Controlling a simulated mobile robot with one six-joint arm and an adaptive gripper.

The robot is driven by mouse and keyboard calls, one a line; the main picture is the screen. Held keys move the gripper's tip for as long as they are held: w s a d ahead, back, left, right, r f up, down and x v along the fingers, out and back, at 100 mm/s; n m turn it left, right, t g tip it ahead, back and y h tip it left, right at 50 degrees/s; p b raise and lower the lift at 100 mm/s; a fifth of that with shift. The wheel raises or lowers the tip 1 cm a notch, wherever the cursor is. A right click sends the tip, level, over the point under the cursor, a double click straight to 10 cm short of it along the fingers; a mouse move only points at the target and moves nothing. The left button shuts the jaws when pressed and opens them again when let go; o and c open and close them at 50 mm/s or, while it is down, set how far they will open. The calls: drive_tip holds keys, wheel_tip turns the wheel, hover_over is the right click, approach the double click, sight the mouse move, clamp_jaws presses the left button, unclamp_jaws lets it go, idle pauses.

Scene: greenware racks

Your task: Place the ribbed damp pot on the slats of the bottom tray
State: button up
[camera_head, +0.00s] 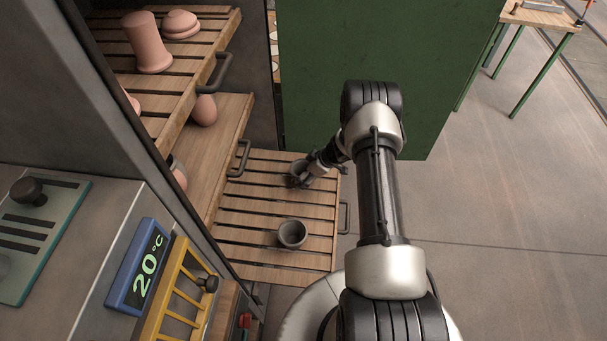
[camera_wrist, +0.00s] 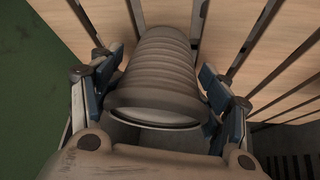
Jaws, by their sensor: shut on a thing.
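The ribbed damp pot (camera_wrist: 158,72) is grey-brown and fills the middle of the wrist view, its rim toward the camera. My gripper (camera_wrist: 160,88) has a blue-padded finger on each side of it and is shut on it. In the head view the pot (camera_head: 298,168) is partly hidden by my gripper (camera_head: 305,177), over the far end of the bottom tray (camera_head: 262,211). The tray is pulled out and has wooden slats. The slats show behind the pot in the wrist view; whether its base touches them I cannot tell.
A dark grey pot (camera_head: 292,234) stands on the nearer part of the bottom tray. Upper trays (camera_head: 226,125) with pink pots overhang its left side. A green panel (camera_head: 380,60) stands behind. Slats between the two pots are bare.

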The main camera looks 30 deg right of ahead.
drive_tip(key=shift+f, duration=0.15)
drive_tip(key=o, duration=1.3)
